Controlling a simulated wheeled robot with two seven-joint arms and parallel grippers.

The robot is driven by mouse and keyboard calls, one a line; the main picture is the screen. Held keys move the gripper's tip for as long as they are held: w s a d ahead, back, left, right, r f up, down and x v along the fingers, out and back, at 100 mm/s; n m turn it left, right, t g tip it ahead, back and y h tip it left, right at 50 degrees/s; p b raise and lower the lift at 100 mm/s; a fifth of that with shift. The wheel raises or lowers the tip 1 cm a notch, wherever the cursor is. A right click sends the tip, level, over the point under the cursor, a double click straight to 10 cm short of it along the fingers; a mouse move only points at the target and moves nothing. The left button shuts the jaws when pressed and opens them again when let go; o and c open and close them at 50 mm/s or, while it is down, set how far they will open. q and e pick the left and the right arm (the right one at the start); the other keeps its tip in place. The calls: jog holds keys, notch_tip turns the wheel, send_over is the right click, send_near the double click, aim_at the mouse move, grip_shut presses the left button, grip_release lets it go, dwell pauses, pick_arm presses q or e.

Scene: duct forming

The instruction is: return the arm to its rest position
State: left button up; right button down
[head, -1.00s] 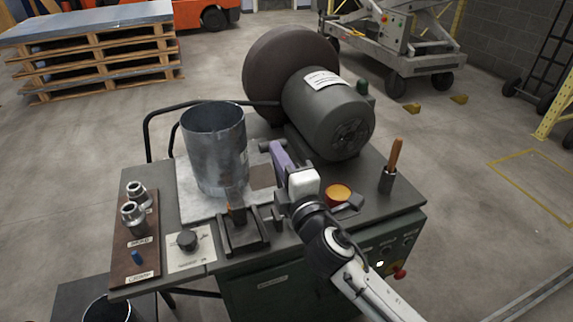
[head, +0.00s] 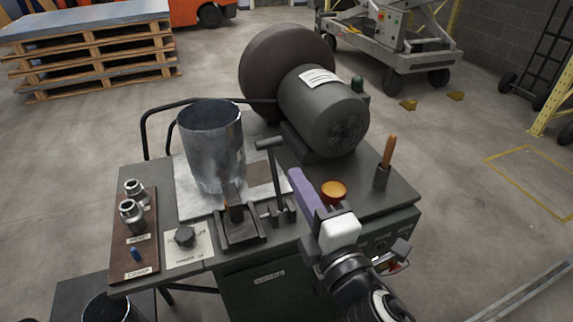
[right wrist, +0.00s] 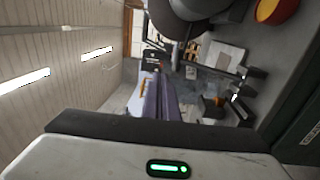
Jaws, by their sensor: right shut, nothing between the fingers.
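My right arm reaches in from the bottom right of the head view. Its gripper (head: 299,176), with purple fingers, is shut and empty over the front right of the machine bench (head: 255,248). In the right wrist view the purple fingers (right wrist: 160,100) lie together with nothing between them. My left gripper is not in the head view.
A metal duct cylinder (head: 212,145) stands on a plate at the bench's left. A large dark motor (head: 324,112) sits at the back. A wooden-handled tool (head: 389,153) stands upright in a holder at the right. Open floor (head: 480,235) lies right of the bench.

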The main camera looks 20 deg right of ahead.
jog(key=s+f+m+g, duration=0.3)
jog(key=f+m, duration=0.1)
jog(key=f, duration=0.6)
jog(key=s+f+m+g, duration=0.2)
jog(key=f+m+g, duration=0.15)
jog(key=f, duration=0.65)
jog(key=s+d+f+m+g+y, duration=0.1)
jog(key=s+f+m+g, duration=0.2)
jog(key=s+f+m, duration=0.6)
jog(key=s+f, duration=0.4)
jog(key=f, duration=0.2)
jog(key=shift+d+f+g, duration=0.15)
jog(key=shift+f+g, duration=0.05)
jog(key=shift+g, duration=0.15)
